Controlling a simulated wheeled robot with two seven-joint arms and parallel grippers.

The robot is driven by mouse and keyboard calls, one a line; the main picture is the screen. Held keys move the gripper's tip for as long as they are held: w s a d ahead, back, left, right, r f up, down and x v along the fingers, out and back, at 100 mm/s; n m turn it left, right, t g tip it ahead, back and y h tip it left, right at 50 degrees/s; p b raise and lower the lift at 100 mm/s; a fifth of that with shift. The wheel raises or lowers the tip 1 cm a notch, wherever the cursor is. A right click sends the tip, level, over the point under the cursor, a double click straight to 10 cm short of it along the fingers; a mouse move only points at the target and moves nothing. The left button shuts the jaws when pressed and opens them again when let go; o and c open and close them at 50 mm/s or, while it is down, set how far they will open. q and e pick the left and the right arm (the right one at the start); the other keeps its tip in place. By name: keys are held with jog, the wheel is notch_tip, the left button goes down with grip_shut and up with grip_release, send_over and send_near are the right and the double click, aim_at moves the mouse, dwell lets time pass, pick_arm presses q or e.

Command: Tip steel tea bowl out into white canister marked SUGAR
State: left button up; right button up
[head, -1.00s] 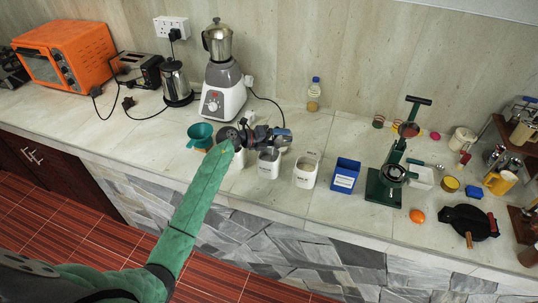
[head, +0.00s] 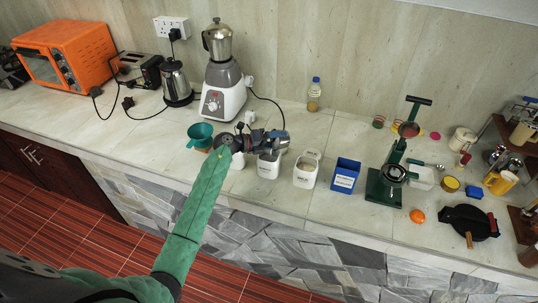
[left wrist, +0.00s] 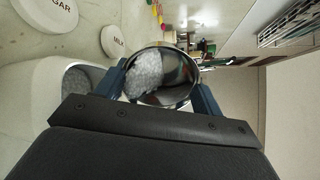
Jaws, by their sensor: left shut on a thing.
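My left gripper (head: 272,139) is shut on the steel tea bowl (head: 283,142), above the row of white canisters. In the left wrist view the two blue fingers (left wrist: 163,95) hold the bowl (left wrist: 184,66) on either side. White granules (left wrist: 145,74) lie gathered toward its left side; the bowl looks tilted. An open white canister (left wrist: 70,66) with pale grey-white contents lies just left of the bowl there. In the head view a white canister (head: 268,168) stands below the bowl; its label is too small to read. A white round piece ending in "GAR" (left wrist: 45,10) shows in the wrist view.
Another white canister (head: 304,178) and a blue box (head: 345,175) stand to the right, with a white canister (head: 238,161) partly hidden at left. A green funnel (head: 201,133) and blender (head: 222,98) stand left. A white "MILK" lid (left wrist: 114,41) shows in the wrist view.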

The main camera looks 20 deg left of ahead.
pick_arm(q)
jog(key=shift+s, duration=0.2)
jog(key=shift+a+b, duration=0.15)
jog(key=shift+b, duration=0.15)
jog(key=shift+r, duration=0.1)
jog(key=shift+s+r+h+b, duration=0.1)
jog(key=shift+h+b, duration=0.2)
jog(key=shift+b, duration=0.1)
jog(key=shift+t, duration=0.3)
jog(key=shift+a, duration=0.1)
jog(key=shift+r+b, duration=0.15)
jog(key=shift+b, duration=0.15)
jog(key=shift+r+h, duration=0.1)
jog(key=shift+h, duration=0.2)
jog(key=shift+b, duration=0.35)
